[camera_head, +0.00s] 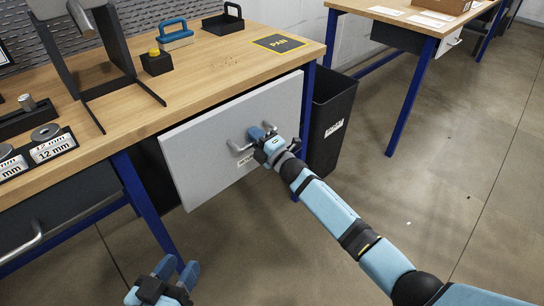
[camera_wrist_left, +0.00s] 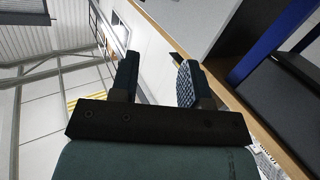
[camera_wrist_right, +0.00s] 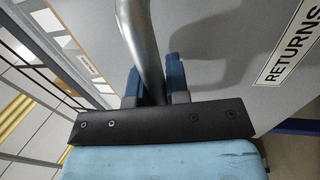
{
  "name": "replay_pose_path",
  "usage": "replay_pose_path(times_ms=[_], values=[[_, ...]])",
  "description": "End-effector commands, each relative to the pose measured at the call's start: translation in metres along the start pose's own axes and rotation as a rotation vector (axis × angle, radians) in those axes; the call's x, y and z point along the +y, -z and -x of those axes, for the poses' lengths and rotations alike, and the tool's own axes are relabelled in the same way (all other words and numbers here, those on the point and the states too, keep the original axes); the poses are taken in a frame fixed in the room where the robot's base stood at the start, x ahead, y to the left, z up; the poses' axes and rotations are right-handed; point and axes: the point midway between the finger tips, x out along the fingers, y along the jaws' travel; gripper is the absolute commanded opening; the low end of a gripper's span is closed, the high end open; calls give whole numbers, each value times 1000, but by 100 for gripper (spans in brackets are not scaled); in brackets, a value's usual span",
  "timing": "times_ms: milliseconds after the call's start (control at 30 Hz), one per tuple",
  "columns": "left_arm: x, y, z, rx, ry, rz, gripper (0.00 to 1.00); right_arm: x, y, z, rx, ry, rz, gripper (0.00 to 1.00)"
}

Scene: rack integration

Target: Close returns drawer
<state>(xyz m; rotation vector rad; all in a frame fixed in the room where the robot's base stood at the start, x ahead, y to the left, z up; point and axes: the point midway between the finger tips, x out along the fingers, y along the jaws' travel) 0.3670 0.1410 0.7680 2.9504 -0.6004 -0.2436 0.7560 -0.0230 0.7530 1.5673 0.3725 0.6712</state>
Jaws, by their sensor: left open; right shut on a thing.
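The returns drawer (camera_head: 230,142) has a light grey front under the wooden workbench, with a curved metal handle and a small label. In the right wrist view its front (camera_wrist_right: 230,60) carries a "RETURNS" label (camera_wrist_right: 290,45). My right gripper (camera_head: 265,135) is at the drawer's handle (camera_head: 240,146). In the right wrist view the metal handle bar (camera_wrist_right: 143,50) passes between the gripper's fingers (camera_wrist_right: 157,85), and they are shut on it. My left gripper (camera_head: 176,270) is open and empty, low in front of the bench; its fingers also show apart in the left wrist view (camera_wrist_left: 155,80).
A black bin (camera_head: 330,120) stands right of the drawer, beside a blue bench leg (camera_head: 303,100). Another drawer (camera_head: 50,215) is at the left. The workbench top (camera_head: 215,75) holds a black stand, a blue-handled tool and labelled trays.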

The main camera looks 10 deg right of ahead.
Motion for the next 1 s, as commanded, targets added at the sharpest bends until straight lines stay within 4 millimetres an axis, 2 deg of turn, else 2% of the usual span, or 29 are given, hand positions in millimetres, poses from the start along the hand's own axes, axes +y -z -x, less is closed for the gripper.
replay_pose_path(times_ms=[33,200,333,467,500,600,867,1000], values=[[4,5,-2,50,-17,5,43,-6,0,-9,0,-2,1,0],[15,29,-3,171,-61,22,43,-8,0,-30,-1,-1,1,0],[21,40,-3,222,-81,32,43,-9,-1,-39,-1,0,1,0],[20,41,-2,215,-78,32,43,-7,-1,-37,-1,1,0,0],[20,41,-2,215,-78,32,43,-7,-1,-37,-1,1,0,20],[20,40,-2,214,-77,31,43,-7,-1,-37,-1,1,0,41],[20,40,-3,213,-77,31,43,-8,-1,-36,-1,1,0,41],[20,41,-3,200,-74,26,43,-8,-1,-26,-1,2,-1,41]])
